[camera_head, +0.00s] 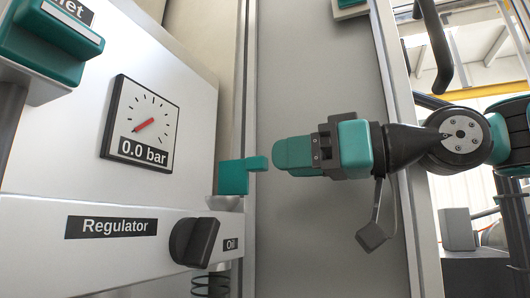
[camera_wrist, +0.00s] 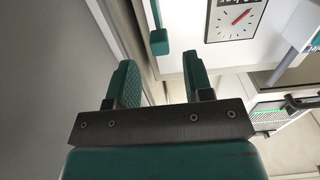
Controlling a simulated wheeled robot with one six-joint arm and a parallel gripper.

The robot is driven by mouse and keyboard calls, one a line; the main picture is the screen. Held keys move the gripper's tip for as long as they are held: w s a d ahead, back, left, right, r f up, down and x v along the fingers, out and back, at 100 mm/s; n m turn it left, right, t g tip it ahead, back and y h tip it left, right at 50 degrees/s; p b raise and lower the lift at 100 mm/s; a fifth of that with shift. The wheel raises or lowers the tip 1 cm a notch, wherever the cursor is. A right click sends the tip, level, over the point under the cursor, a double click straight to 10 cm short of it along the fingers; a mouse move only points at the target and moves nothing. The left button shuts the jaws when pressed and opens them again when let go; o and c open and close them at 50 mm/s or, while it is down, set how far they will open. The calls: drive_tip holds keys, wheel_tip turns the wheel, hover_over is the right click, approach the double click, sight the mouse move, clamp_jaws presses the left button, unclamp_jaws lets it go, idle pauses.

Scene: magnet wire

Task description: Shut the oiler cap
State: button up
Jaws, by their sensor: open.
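A teal block with a short tab pointing right, which looks like the oiler cap (camera_head: 233,178), stands above a pale fitting (camera_head: 225,203) near the "Oil" label in the head view. I cannot tell its hinge or how far open it is. My gripper (camera_head: 278,154) is just right of the tab, level with it and pointing left; the depth gap is unclear. In the wrist view my gripper (camera_wrist: 160,76) is open, with its two teal fingers apart and nothing between them. A small teal piece, likely the same cap (camera_wrist: 158,42), shows beyond the fingertips.
Left of the cap are a gauge (camera_head: 140,122) reading 0.0 bar, a black knob (camera_head: 193,242) and the white regulator panel (camera_head: 110,250). A teal part (camera_head: 50,42) sits at upper left. A plain grey panel (camera_head: 310,240) lies behind my gripper.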

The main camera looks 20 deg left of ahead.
sight(266, 162)
drive_tip(key=shift+w+a, duration=0.15)
drive_tip(key=shift+a, duration=2.15)
clamp_jaws()
